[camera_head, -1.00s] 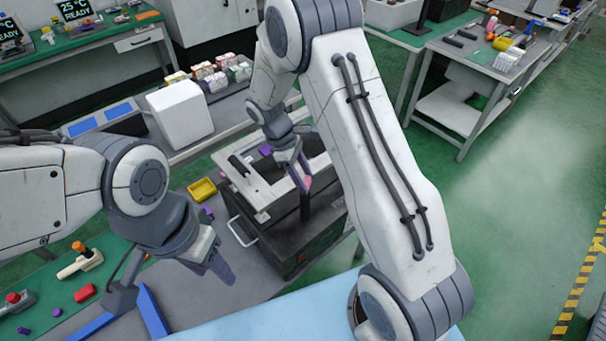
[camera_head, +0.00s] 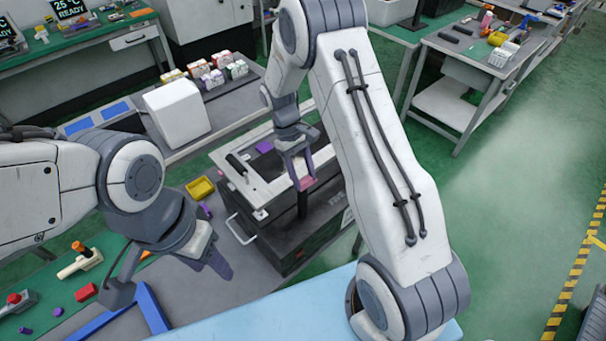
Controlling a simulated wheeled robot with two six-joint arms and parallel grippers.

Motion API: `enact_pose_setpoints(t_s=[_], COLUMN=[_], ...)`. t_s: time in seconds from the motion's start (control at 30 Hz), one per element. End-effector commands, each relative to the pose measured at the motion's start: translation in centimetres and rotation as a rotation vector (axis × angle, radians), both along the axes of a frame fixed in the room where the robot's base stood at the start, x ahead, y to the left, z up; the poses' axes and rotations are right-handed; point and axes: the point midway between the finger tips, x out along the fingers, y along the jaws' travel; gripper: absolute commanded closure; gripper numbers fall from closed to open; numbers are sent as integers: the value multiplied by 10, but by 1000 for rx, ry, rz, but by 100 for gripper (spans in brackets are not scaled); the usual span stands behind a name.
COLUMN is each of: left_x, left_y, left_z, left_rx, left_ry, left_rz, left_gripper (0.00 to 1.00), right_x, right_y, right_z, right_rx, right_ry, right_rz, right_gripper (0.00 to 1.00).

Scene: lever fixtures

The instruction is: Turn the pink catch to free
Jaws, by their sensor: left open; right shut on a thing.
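The pink catch (camera_head: 305,183) shows in the head view at the near right of a dark case with a pale top panel (camera_head: 262,190). My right gripper (camera_head: 302,179) reaches down over it and is shut on it, with a finger on either side. Part of the catch is hidden by the fingers. My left gripper (camera_head: 216,262) is open and empty above the grey bench, left of the case and apart from it.
A yellow tray (camera_head: 200,188) stands left of the case, with small purple pieces near it. A blue frame (camera_head: 150,308) lies near the front. A fixture with an orange knob (camera_head: 79,256) and a red block (camera_head: 85,293) are at the left.

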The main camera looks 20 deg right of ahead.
Motion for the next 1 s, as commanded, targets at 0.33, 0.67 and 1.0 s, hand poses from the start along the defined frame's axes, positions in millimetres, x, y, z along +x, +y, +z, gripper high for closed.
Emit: enact_pose_setpoints(t_s=[0.33, 0.67, 1.0], left_x=[0, 0, 0], left_y=[0, 0, 0], left_z=[0, 0, -8], left_rx=[0, 0, 0], left_ry=[0, 0, 0], left_rz=[0, 0, 0], left_gripper=[50, 50, 50], right_x=[2, 1, 10], right_y=[0, 0, 3], right_z=[1, 1, 19], right_rx=[-1, 0, 0], right_ry=[-6, -3, -7], right_rz=[-10, -8, -6], right_gripper=[100, 18, 18])
